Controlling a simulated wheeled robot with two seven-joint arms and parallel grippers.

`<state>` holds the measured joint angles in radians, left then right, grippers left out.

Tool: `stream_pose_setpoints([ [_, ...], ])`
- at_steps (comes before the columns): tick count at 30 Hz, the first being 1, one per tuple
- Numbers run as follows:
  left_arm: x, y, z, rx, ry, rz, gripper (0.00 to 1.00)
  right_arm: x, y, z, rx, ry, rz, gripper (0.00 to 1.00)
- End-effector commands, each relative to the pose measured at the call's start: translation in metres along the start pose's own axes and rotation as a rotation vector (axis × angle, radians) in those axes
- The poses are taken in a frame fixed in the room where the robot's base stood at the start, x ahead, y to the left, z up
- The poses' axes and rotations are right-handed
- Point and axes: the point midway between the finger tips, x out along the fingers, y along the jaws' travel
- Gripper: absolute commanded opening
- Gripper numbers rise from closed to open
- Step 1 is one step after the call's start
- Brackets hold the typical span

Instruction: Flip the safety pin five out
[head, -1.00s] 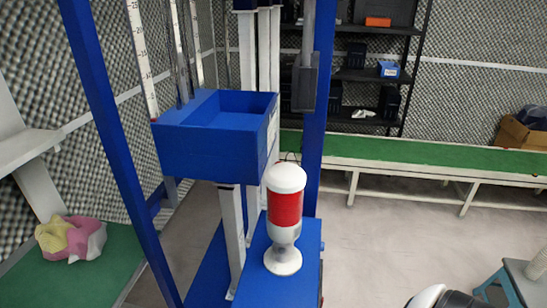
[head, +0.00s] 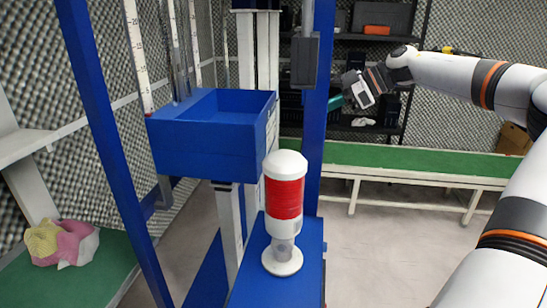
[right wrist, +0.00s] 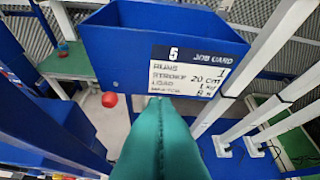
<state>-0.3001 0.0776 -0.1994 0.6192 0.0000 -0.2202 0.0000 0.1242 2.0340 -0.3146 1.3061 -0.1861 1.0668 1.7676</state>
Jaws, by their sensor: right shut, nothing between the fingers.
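I cannot make out a safety pin for certain. A blue open-topped box (head: 210,140) hangs in the blue frame, and it also shows in the right wrist view (right wrist: 120,52). A white job card (right wrist: 190,75) is on its side. A round red knob (right wrist: 109,100) shows below the box in the right wrist view; I cannot tell what it belongs to. My right gripper (head: 338,101) is shut and empty, right of the frame's upright in the head view. Its teal fingers (right wrist: 160,140) point at the box's card side. My left gripper is out of view.
A red and white signal lamp (head: 285,195) stands on the blue base (head: 300,240) below the box. Blue uprights (head: 105,150) flank the box. A green-topped bench (head: 420,160) and dark shelves (head: 375,70) stand behind. A pink and yellow object (head: 62,243) lies at left.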

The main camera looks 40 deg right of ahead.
Motion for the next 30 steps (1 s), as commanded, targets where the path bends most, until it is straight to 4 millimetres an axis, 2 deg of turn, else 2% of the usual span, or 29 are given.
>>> stream_pose_setpoints([
  [1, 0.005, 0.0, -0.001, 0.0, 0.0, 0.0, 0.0, -0.012, 0.015, 0.017, -0.001, 0.061, 0.019, 0.0],
  [3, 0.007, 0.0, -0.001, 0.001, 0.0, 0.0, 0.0, -0.026, 0.035, 0.033, 0.023, 0.135, 0.044, 0.0],
  [6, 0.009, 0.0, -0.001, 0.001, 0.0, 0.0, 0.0, -0.04, 0.056, 0.048, 0.056, 0.22, 0.06, 0.0],
  [9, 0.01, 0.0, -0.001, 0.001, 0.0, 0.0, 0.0, -0.049, 0.069, 0.055, 0.08, 0.273, 0.066, 0.0],
  [13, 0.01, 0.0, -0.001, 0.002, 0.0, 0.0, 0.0, -0.053, 0.075, 0.059, 0.093, 0.297, 0.067, 0.0],
  [23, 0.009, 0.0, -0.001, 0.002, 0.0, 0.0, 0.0, -0.051, 0.075, 0.059, 0.093, 0.295, 0.068, 0.0],
  [26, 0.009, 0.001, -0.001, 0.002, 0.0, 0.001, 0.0, -0.043, 0.076, 0.056, 0.093, 0.296, 0.071, 0.0],
  [30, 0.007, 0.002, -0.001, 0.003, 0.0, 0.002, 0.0, -0.022, 0.078, 0.05, 0.094, 0.296, 0.073, 0.0],
])
